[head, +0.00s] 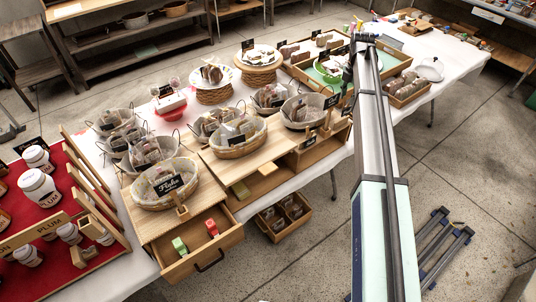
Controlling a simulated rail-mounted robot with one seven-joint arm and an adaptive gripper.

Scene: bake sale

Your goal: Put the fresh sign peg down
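A small black sign with white writing that looks like "Fresh" (169,185) stands against the front of a lined oval basket at the front left of the wooden display. A small wooden peg (182,211) is just below it on the display's front edge; I cannot tell whether the two are joined. My arm runs up the right side of the view, and its far end (366,40) is over the far right of the table, well away from this sign. My gripper's fingers cannot be made out there, nor whether they hold anything.
An open drawer (203,248) with green and red items juts out below the sign. Several baskets of bagged goods crowd the wooden display (208,160). A red rack (50,215) of jars is at left. Trays and a green bowl (326,70) are near my arm's far end.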

